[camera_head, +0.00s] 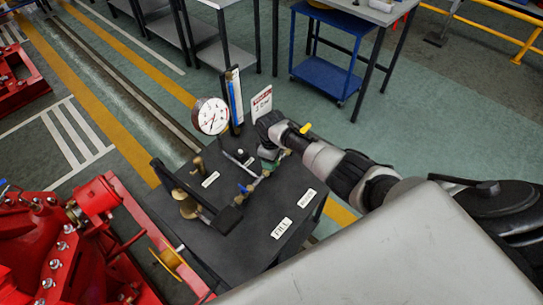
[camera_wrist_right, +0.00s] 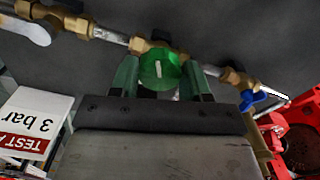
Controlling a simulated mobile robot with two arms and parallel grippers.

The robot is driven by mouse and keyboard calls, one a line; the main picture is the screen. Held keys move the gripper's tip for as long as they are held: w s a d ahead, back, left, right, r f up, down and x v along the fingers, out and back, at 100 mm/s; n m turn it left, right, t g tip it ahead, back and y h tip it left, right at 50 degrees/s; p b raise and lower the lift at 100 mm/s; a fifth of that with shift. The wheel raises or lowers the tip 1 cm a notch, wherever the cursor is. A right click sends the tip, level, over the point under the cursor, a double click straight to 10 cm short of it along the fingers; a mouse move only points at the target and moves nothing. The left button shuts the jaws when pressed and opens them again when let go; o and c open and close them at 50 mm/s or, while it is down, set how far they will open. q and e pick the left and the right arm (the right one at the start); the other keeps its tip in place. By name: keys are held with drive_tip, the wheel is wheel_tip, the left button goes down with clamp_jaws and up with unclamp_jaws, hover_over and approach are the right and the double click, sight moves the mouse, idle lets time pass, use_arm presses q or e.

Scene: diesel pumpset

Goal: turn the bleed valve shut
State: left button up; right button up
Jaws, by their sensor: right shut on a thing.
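A round green knob (camera_wrist_right: 160,70) with a pale mark across its face sits on a brass valve body in the pipe run. It looks like the handle of the bleed valve; no label confirms it. My right gripper (camera_wrist_right: 161,80) has its green fingers on either side of the knob, shut on it. In the head view my right gripper (camera_head: 270,152) reaches in from the right to the pipework on the black bench top. The knob is mostly hidden there by the gripper and wrist. My left gripper is not in view.
A pressure gauge (camera_head: 211,116) stands on the black bench (camera_head: 254,225), near a small sign (camera_head: 262,102) reading 3 bar in the wrist view. A blue-handled valve (camera_head: 243,188) and a black pump lever (camera_head: 180,187) lie left of my gripper. Red machinery (camera_head: 60,245) stands at lower left.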

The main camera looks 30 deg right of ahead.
drive_tip(key=m+p, duration=0.1)
drive_tip(key=m, duration=0.4)
drive_tip(key=shift+r, duration=0.1)
drive_tip(key=shift+w+m, duration=0.1)
drive_tip(key=shift+m, duration=0.2)
idle(0.4)
drive_tip(key=o, duration=0.9)
drive_tip(key=shift+r+p, duration=0.25)
drive_tip(key=shift+p, duration=0.1)
wheel_tip(320, 180, up, 10)
drive_tip(key=shift+r, duration=0.15)
